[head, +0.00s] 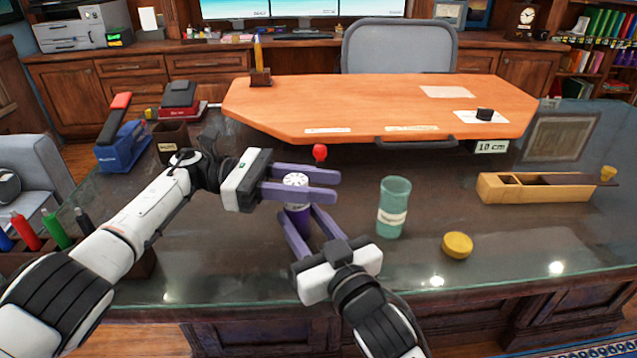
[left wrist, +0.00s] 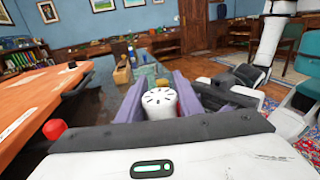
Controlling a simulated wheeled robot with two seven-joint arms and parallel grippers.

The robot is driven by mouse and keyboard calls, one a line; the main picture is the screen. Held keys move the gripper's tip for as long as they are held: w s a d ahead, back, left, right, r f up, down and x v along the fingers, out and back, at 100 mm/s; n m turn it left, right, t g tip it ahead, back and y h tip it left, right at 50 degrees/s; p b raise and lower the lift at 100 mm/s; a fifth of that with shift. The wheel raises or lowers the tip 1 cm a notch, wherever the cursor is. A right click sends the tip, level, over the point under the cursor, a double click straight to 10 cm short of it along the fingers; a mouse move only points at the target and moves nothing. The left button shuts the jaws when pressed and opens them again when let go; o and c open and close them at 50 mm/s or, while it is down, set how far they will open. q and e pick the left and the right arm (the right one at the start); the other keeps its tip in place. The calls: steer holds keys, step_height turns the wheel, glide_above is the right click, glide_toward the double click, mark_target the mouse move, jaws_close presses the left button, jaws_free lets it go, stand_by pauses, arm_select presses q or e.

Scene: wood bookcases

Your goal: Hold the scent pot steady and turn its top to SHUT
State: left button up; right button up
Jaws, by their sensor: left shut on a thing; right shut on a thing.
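The scent pot (head: 298,216) is a small dark purple pot standing upright on the glass desk, partly hidden by fingers. Its top (head: 296,180) is a white round cap with dark marks around it, too small to read. The top also shows in the left wrist view (left wrist: 159,102) between two purple fingers. My left gripper (head: 325,185) reaches in from the left, level with the top, and is shut on it. My right gripper (head: 302,215) reaches from the front, lower down, and is shut on the pot's body.
A green glass jar (head: 393,208) stands right of the pot, with a yellow lid (head: 457,245) beside it. A red knob (head: 320,152) is just behind my left fingers. A long wooden box (head: 540,190) lies further right. An orange raised desktop (head: 370,105) is behind.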

arm_select(q)
steer(key=shift+a+f, duration=0.1)
stand_by(0.5)
steer(key=o, duration=1.1)
steer(key=shift+r, duration=0.2)
step_height(320, 180, up, 10)
steer(key=shift+f, duration=0.15)
